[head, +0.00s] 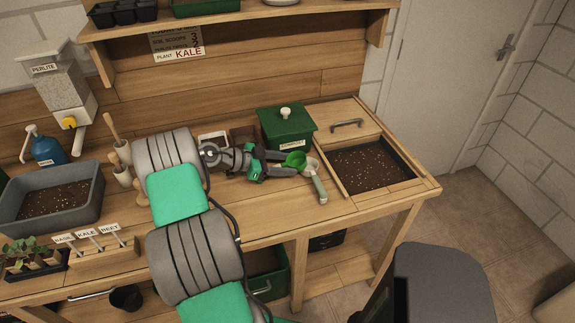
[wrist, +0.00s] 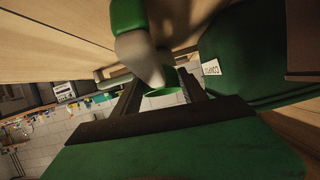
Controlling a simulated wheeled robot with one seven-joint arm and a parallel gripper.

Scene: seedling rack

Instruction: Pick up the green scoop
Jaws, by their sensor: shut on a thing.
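My gripper (head: 289,164) reaches in from the left, shut on the scoop. In the wrist view a green piece of the scoop (wrist: 163,92) shows between the dark fingers (wrist: 165,97).
The lidded green bin (head: 282,129) stands behind. A soil bin (head: 412,168) is sunk at right. A grey tray (head: 92,198) and labelled planter (head: 105,252) stand left.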

